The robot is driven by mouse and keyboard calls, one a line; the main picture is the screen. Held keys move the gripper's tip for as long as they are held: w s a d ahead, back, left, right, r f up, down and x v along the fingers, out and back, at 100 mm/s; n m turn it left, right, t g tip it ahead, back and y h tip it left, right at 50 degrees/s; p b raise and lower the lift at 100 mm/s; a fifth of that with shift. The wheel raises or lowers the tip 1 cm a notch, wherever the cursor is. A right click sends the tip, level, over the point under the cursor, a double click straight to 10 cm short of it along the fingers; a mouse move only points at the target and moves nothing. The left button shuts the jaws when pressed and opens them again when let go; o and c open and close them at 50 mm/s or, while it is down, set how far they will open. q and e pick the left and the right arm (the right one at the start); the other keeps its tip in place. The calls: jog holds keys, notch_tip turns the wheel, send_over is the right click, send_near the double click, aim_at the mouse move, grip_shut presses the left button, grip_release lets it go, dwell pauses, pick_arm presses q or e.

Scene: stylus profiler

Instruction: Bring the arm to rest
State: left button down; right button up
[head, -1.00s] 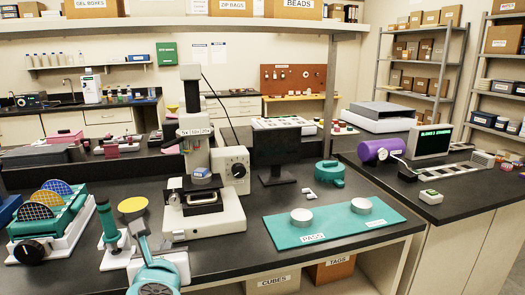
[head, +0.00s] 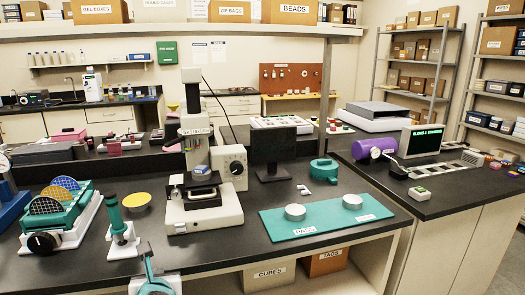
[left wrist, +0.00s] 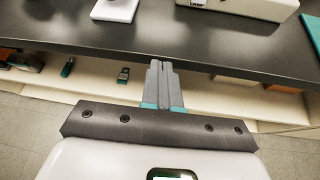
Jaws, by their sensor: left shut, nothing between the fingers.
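My left gripper (head: 147,252) is low in the head view, by the bench's front edge. Its grey fingers are shut with nothing between them. They show together in the left wrist view (left wrist: 160,68), pointing at the bench's front edge, clear of any object. The white stylus profiler (head: 212,212) stands on the dark bench, beyond and right of the gripper. A teal stand on a white base (head: 120,236) is just beyond the gripper, apart from it. A yellow disc (head: 136,199) lies behind that stand. My right gripper is out of view.
A teal rack with coloured discs (head: 60,212) stands left. A teal mat (head: 280,230) with two pale round pieces lies right of the profiler. Below the bench are boxes (head: 270,274) and a shelf (left wrist: 100,87) with small items. The dark bench front (head: 222,252) is clear.

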pick_arm(q)
jog(key=s+f+m+g+h+p, duration=0.1)
jog(key=s+f+m+g+p, duration=0.15)
jog(key=f, duration=0.55)
jog(key=s+f+m+g+h+p, duration=0.15)
jog(key=f+m, duration=0.25)
jog(key=f, duration=0.4)
jog(key=s+d+f+m+g+h, duration=0.2)
jog(key=s+d+f+m, duration=0.1)
jog(key=s+f+m, duration=0.7)
jog(key=s+d+f+m+g+h, duration=0.2)
jog(key=s+d+m, duration=0.2)
jog(key=m, duration=0.6)
jog(key=s+d+f+m+g+h+p, duration=0.1)
jog(key=s+d+f+m+g+h, duration=0.1)
jog(key=s+m, duration=0.7)
jog(key=shift+s+d+f+m+g, duration=0.25)
jog(key=shift+d+m+g, duration=0.45)
jog(key=shift+d, duration=0.45)
